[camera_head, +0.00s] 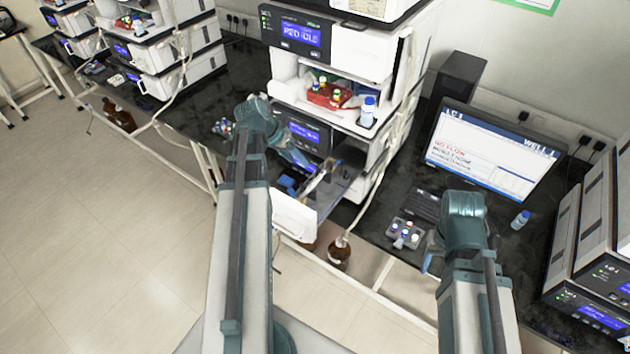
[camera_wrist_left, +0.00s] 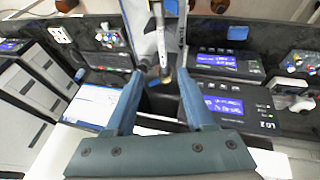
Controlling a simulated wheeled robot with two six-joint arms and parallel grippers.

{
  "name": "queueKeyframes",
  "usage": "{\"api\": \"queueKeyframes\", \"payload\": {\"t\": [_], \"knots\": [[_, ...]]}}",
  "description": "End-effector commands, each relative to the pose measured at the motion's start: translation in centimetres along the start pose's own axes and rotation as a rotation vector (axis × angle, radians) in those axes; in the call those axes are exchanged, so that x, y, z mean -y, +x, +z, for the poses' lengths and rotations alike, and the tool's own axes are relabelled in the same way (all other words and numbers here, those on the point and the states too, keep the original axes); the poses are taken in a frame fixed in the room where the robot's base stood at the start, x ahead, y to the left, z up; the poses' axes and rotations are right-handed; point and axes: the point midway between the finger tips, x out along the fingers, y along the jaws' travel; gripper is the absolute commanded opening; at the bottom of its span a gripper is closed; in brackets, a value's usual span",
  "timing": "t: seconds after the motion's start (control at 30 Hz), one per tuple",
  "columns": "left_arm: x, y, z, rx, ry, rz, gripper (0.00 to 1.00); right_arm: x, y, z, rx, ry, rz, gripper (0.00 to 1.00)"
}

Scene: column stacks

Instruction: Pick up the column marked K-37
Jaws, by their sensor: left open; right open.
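A slim pale column (camera_wrist_left: 160,40) with a metal end fitting lies along an open compartment in the left wrist view. Its marking is too small to read, so I cannot tell whether it is K-37. In the head view it seems to show as a light rod (camera_head: 315,181) in the open drawer (camera_head: 297,217) of the middle stack. My left gripper (camera_wrist_left: 159,76) is open, its fingers either side of the column's near end, with gaps visible. In the head view it reaches down towards the drawer (camera_head: 298,160). My right gripper (camera_head: 429,261) is open and mostly hidden behind its wrist.
The middle stack (camera_head: 345,60) rises behind the drawer, with tubing at its right. A monitor (camera_head: 492,150), a keyboard (camera_head: 424,203) and a vial rack (camera_head: 405,233) stand right of it. A small bottle (camera_head: 521,219) and more instruments (camera_head: 590,302) are further right.

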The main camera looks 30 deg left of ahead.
Motion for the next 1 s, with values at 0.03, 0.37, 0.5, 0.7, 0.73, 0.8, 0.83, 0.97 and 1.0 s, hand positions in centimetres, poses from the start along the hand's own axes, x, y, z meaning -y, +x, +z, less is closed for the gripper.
{"api": "queueKeyframes", "payload": {"t": [0.03,0.37,0.5,0.7,0.73,0.8,0.83,0.97,1.0], "knots": [[0.1,0.9,0.1,0.0,0.001,0.0,0.54,0.1,0.8,-0.1,0.0,0.001,0.0,0.55],[0.2,5.9,0.3,0.001,0.001,0.0,0.54,0.5,5.3,-0.3,-0.002,-0.001,0.001,0.55],[0.2,7.7,0.2,0.001,0.001,0.0,0.54,0.6,6.9,-0.5,-0.002,-0.004,0.001,0.55],[0.1,8.1,0.0,0.001,-0.001,0.0,0.54,0.7,7.2,-0.5,-0.002,-0.007,0.002,0.55],[0.0,8.1,0.0,0.001,-0.001,0.0,0.54,0.7,7.2,-0.5,-0.002,-0.007,0.002,0.55],[0.1,8.2,0.0,0.001,0.0,0.0,0.54,0.7,7.3,-0.5,-0.002,-0.007,0.002,0.55],[0.1,8.3,0.1,0.001,0.0,0.0,0.54,0.7,7.4,-0.5,-0.002,-0.007,0.002,0.55],[0.3,9.3,0.2,0.001,0.0,0.0,0.54,0.8,8.4,-0.5,-0.001,-0.009,0.002,0.55],[0.4,9.8,0.2,0.001,0.0,0.0,0.54,0.8,8.8,-0.6,-0.001,-0.01,0.002,0.55]]}}
